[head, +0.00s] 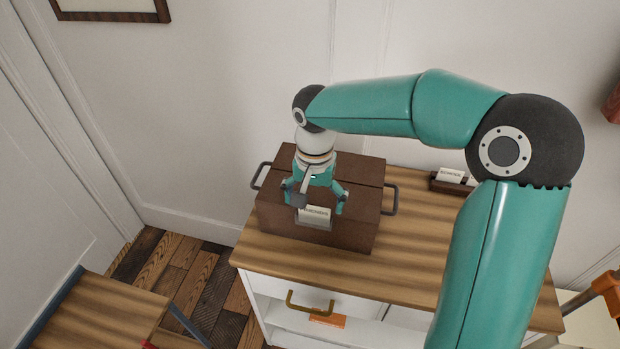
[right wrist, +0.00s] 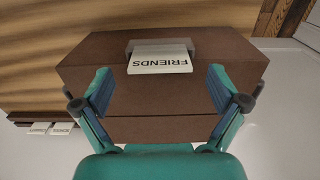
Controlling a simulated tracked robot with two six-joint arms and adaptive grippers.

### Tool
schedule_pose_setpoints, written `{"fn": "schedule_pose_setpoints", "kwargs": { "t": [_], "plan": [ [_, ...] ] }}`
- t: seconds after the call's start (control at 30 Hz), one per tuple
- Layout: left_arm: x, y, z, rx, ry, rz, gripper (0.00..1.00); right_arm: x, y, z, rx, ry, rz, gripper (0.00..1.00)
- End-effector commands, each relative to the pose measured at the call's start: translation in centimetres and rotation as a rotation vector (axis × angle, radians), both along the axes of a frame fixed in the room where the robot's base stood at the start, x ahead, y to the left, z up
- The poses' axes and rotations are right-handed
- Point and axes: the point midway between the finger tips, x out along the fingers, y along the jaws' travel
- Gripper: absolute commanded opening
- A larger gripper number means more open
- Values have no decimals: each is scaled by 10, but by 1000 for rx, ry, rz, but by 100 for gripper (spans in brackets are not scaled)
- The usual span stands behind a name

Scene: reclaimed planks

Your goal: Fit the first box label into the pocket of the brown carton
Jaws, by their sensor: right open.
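The brown carton (head: 345,234) stands on the wooden top of a cabinet, and it also fills the middle of the right wrist view (right wrist: 85,70). A white label with dark lettering (head: 315,213) is at the grey pocket (head: 318,225) on the carton's front. In the right wrist view this label (right wrist: 160,60) reads FRIENDS and sits at the grey pocket (right wrist: 133,47), seemingly within it. My right gripper (head: 318,207) is open over the carton. Its fingers (right wrist: 160,95) are spread on either side of the label, apart from it. My left gripper is not in view.
A dark rack (head: 438,186) with more white labels (head: 450,175) stands on the cabinet top to the right. The carton has dark side handles (head: 391,199). The wooden top (head: 415,245) is clear between carton and rack. A cabinet drawer has a brass handle (head: 308,305).

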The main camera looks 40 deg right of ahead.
Motion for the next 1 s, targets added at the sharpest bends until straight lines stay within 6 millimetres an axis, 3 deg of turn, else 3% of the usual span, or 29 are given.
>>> {"fn": "schedule_pose_setpoints", "kwargs": {
  "t": [0.3, 0.5, 0.7, 1.0],
  "plan": [
    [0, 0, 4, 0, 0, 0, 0, 1, 1, 64, 1, -7, 1, 97],
    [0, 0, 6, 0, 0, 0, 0, 1, 0, 96, 0, -4, 2, 97],
    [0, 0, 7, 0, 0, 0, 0, 0, 0, 108, 0, -1, 1, 97],
    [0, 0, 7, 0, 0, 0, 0, 0, 0, 108, 0, -1, 1, 97]
  ]
}}
